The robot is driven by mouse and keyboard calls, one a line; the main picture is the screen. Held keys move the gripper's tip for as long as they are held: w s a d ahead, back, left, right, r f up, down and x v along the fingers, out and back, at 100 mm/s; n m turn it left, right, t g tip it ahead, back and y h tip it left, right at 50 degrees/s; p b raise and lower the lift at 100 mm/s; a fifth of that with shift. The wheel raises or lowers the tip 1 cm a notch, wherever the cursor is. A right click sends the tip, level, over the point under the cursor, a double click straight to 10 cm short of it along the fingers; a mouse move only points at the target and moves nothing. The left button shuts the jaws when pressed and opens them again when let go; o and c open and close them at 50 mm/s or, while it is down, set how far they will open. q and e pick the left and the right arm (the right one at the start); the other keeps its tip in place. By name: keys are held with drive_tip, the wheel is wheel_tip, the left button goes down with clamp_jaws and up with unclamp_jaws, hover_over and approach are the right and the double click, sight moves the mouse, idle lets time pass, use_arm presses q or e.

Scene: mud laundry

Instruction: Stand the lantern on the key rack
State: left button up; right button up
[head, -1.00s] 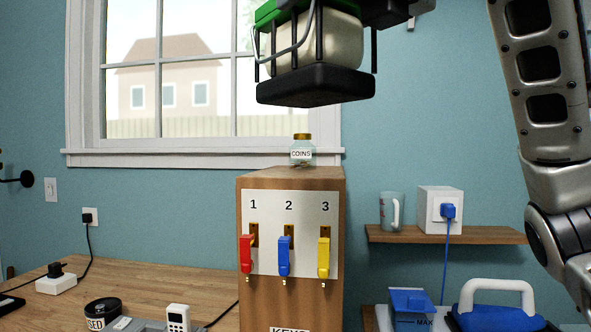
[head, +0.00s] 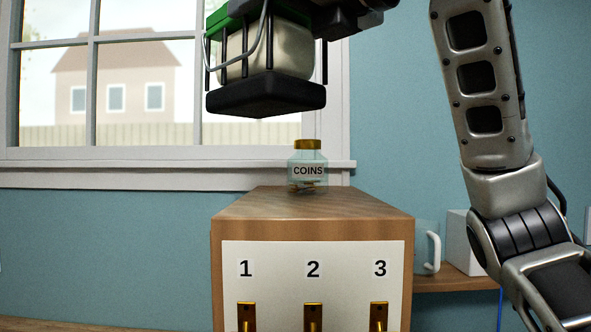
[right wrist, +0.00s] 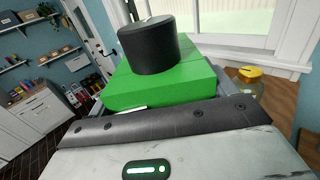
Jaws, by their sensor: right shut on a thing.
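The lantern (head: 266,95) has a green top, a pale globe inside a dark cage and a thick black base. My right gripper (head: 335,15) is shut on it near its top and holds it upright in the air. The lantern's base is above the wooden key rack (head: 270,208), with a clear gap between them in the head view. In the right wrist view the lantern's green top (right wrist: 160,85) and black cap lie just beyond the gripper. The fingertips are largely hidden. My left gripper is out of view.
A glass COINS jar (head: 307,168) with a gold lid stands toward the back of the rack's top. The top in front of it is clear. Brass hooks numbered 1 to 3 are on the front. A mug (head: 427,250) stands on a shelf at right.

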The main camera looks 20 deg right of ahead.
use_arm(q)
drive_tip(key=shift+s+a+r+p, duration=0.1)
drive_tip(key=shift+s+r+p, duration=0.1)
drive_tip(key=shift+p, duration=0.25)
use_arm(e)
drive_tip(key=w+d+f, duration=0.8)
drive_tip(key=d+f, duration=0.3)
drive_tip(key=f, duration=0.1)
drive_tip(key=shift+w+f, duration=0.25)
drive_tip(key=shift+f, duration=0.05)
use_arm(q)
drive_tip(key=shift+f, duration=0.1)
use_arm(e)
drive_tip(key=shift+f, duration=0.2)
drive_tip(key=o, duration=1.5)
drive_tip(key=shift+c, duration=0.2)
use_arm(q)
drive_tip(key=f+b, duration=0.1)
drive_tip(key=b, duration=0.2)
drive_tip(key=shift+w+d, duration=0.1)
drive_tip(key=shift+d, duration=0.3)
use_arm(e)
drive_tip(key=v, duration=1.2)
